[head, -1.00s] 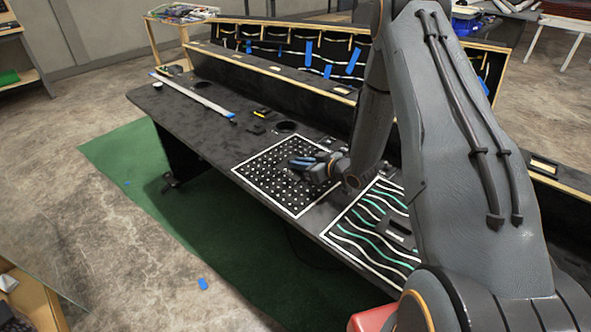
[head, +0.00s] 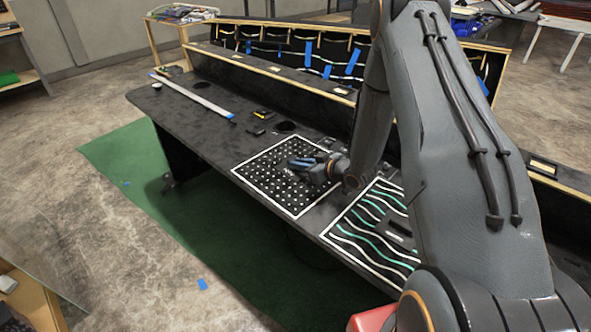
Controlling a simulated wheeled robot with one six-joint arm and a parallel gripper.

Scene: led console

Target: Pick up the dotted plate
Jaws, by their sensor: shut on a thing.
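The dotted plate (head: 272,184) is a black square with a white border and rows of white dots. It lies on the dark console top (head: 190,125), near the front edge. My gripper (head: 296,164) is over the upper right part of the plate, low against its surface, and hides some of its dots. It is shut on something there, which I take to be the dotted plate. The contact between the fingers and the plate is too small to see. The plate looks flat, and I cannot tell whether it is lifted clear of the console.
A plate with wavy white and green lines (head: 372,228) lies to the right of the dotted plate. A silver bar (head: 195,95) lies at the console's left. A raised wooden-edged ledge (head: 270,68) runs along the back. The left part of the top is mostly clear.

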